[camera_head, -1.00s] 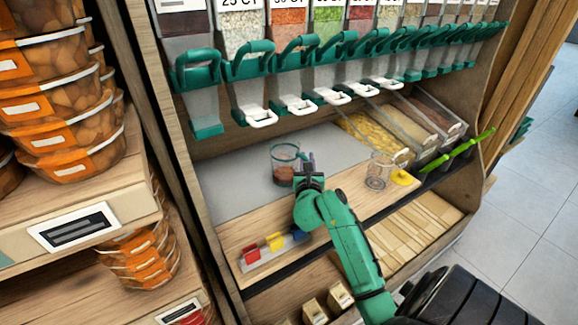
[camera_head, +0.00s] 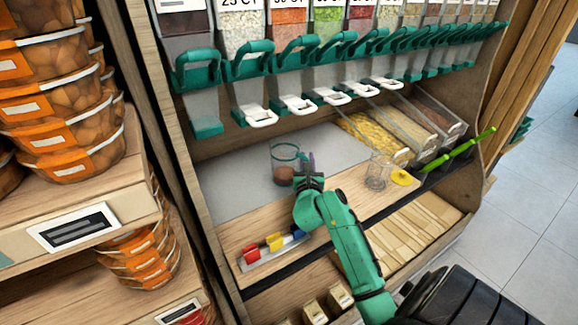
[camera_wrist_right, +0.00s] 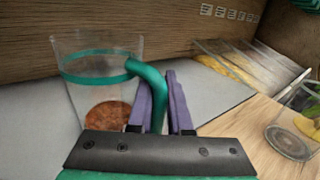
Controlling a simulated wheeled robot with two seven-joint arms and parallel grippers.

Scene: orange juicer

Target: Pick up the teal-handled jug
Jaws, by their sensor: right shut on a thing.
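The teal-handled jug (camera_head: 285,170) is clear, with a teal band near its rim and reddish-brown contents at the bottom. It stands upright on or just above the grey mat (camera_head: 235,180); I cannot tell whether it touches. My right gripper (camera_head: 309,168) is at the jug's right side. In the right wrist view the jug (camera_wrist_right: 98,85) is at the left, and the purple fingers of my right gripper (camera_wrist_right: 162,100) are shut on its teal handle (camera_wrist_right: 150,78). The gripper hides the lower end of the handle. My left gripper is not in view.
A clear jar (camera_head: 379,172) and its yellow lid (camera_head: 402,178) are on the wooden counter to the right. Red, yellow and blue pieces (camera_head: 274,243) lie near the front edge. Dispensers with teal levers (camera_head: 295,50) hang above. Open bins (camera_head: 380,140) stand at the back right.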

